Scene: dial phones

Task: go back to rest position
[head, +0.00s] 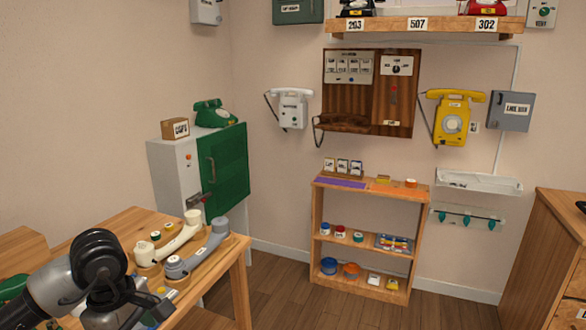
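My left arm reaches in from the lower left corner, over the near part of the wooden table (240,246). Its dark joint is large in the foreground, and my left gripper (152,312) is low by the table's near side. The fingers are small, dark and partly hidden by the arm, so I cannot tell whether they are open or shut. A cream handset (170,243) and a grey handset (205,250) lie on the table just beyond the arm. My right gripper is not in view.
A grey-and-green cabinet (222,165) bears a green phone (212,113). A low shelf (368,240) with small jars stands at the back wall. A yellow phone (453,118) and a white phone (291,108) hang there. A wooden dresser (545,260) is at right. The middle floor is clear.

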